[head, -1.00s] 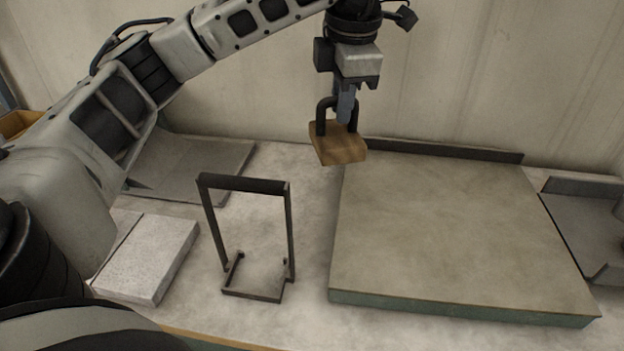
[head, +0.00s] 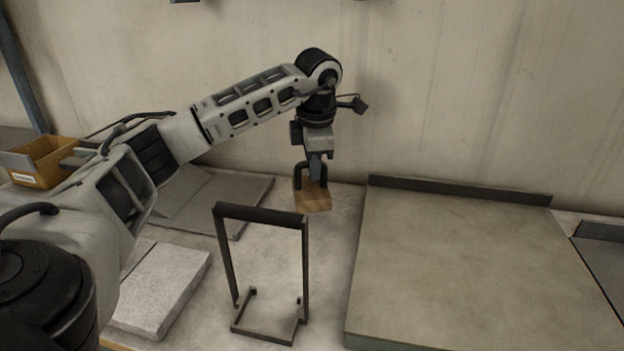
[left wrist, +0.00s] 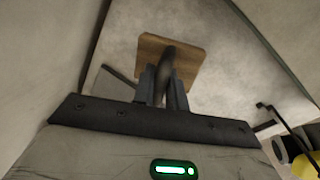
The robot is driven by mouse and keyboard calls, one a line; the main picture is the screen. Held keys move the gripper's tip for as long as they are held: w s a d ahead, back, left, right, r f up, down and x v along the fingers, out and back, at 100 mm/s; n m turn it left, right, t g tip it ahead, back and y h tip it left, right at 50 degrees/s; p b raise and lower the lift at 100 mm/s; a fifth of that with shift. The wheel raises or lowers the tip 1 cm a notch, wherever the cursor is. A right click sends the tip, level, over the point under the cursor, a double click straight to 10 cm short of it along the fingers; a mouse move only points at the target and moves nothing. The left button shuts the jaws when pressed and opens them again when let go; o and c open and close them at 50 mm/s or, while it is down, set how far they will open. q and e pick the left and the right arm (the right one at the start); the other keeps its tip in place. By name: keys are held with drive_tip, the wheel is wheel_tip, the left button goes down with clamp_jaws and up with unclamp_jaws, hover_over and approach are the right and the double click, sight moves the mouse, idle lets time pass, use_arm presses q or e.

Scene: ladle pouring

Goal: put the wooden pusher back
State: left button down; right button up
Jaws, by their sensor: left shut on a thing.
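The wooden pusher is a small wooden block (head: 313,200) with a dark arched handle. My left gripper (head: 315,172) is shut on the handle and holds the pusher in the air, wood side down, behind the black stand. In the left wrist view the wooden plate (left wrist: 178,52) shows beyond my gripper fingers (left wrist: 163,88), which close on the dark handle. A black metal frame stand (head: 262,216) with a top bar and a low square base stands on the table in front of the pusher. My right gripper is not in view.
A large flat board (head: 480,260) with a dark back ledge (head: 460,190) lies to the right. A pale block (head: 160,290) and a grey sheet (head: 240,195) lie to the left. An orange bin (head: 45,165) stands far left.

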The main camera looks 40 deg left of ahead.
sight(312, 185)
use_arm(q)
drive_tip(key=shift+a+f, duration=0.15)
drive_tip(key=shift+f, duration=0.8)
drive_tip(key=shift+a+f, duration=0.15)
drive_tip(key=shift+f, duration=0.75)
drive_tip(key=shift+f, duration=0.2)
drive_tip(key=c, duration=1.4)
unclamp_jaws()
wheel_tip(312, 185, up, 12)
drive_tip(key=s+d, duration=0.1)
drive_tip(key=d, duration=0.1)
drive_tip(key=shift+s+r, duration=0.15)
drive_tip(key=shift+s, duration=0.05)
